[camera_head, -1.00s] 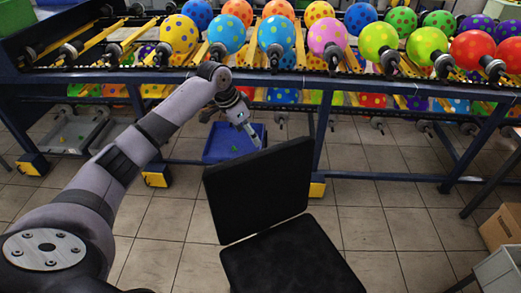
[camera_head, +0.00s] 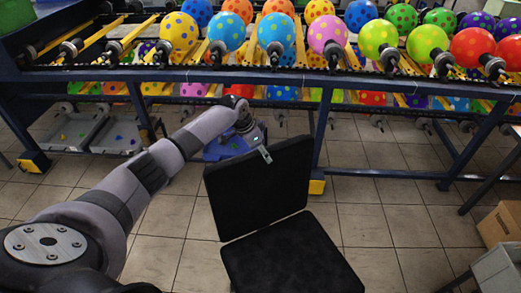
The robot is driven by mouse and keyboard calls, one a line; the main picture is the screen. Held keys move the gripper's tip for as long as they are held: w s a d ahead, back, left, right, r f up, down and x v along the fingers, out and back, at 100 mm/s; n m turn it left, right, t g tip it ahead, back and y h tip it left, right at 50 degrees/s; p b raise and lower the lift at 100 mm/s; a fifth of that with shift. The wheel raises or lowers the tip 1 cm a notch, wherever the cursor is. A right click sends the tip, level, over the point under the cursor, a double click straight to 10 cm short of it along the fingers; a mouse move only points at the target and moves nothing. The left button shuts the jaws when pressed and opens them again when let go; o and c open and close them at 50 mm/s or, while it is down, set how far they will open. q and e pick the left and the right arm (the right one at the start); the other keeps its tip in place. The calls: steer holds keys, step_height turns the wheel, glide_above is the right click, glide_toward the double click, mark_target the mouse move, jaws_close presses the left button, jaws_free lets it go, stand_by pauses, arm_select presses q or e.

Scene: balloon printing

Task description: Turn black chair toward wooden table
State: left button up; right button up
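The black chair stands in the lower middle, with its backrest (camera_head: 258,187) on the far side and its seat (camera_head: 290,258) nearer me. My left arm comes in from the left, and my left gripper (camera_head: 265,154) is at the top edge of the backrest. One light finger shows in front of the backrest's top edge; the rest of the gripper is hard to make out. I cannot tell whether it touches the chair. My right gripper is not in view. No wooden table is clearly identifiable.
A dark blue rack (camera_head: 340,174) with yellow bars and rows of spotted balloons (camera_head: 327,33) spans the back. A blue bin (camera_head: 226,142) is behind the chair. Grey trays (camera_head: 78,130) stand at left. A cardboard box (camera_head: 503,226) is at right. Tiled floor is clear right of the chair.

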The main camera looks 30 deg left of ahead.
arm_select(q)
steer(key=shift+s+d+f, duration=0.1)
steer(key=shift+s, duration=0.1)
jaws_close()
stand_by(0.5)
